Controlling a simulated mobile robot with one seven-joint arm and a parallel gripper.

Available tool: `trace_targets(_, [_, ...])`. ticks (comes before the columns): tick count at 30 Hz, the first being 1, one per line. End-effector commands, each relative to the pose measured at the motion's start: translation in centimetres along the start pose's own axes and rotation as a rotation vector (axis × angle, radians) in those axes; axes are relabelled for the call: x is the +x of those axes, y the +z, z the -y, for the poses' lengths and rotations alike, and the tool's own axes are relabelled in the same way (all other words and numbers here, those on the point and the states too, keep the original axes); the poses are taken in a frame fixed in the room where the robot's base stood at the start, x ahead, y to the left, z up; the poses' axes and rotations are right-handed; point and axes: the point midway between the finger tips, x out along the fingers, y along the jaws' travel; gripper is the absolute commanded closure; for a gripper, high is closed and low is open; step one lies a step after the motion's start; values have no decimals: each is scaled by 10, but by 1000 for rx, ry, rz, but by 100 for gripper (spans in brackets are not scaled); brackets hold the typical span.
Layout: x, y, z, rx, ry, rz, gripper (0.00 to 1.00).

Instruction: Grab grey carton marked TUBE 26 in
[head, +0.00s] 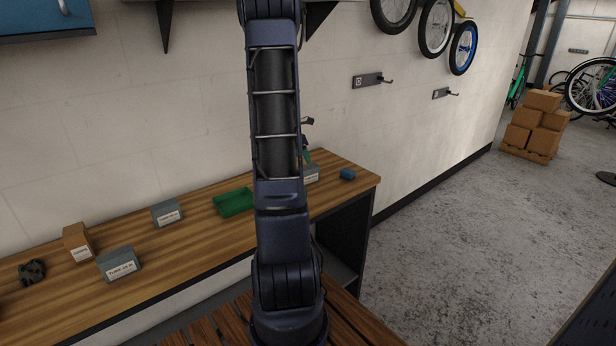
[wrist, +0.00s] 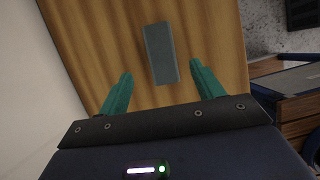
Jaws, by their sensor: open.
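Three grey cartons with white labels stand on the wooden bench in the head view: a front left one (head: 120,264), one further back (head: 167,215) and one near the right end (head: 311,175). The front left label seems to read TUBE 26 in; the others are too small to read surely. In the wrist view my gripper (wrist: 161,69) is open, its teal fingers apart, with a plain grey carton (wrist: 160,53) between and ahead of the fingertips. No label shows on it there. In the head view my arm hides most of my gripper, by the right-end carton.
On the bench (head: 190,245) are a brown carton (head: 78,243), a dark part (head: 32,271), a green tray (head: 233,202) and a small blue item (head: 347,174). A wall stands behind. Open floor (head: 440,250) lies to the right, with stacked boxes (head: 535,125) beyond.

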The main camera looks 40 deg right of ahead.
Motion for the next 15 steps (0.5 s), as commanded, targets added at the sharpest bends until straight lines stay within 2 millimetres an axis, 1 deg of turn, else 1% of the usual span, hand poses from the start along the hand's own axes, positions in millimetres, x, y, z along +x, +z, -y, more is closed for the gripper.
trace_targets(9, [42,-1,1,1,-3,-1,34])
trace_targets(12, [50,-1,1,2,-2,-1,34])
trace_targets(15, [54,-1,1,2,-1,-1,34])
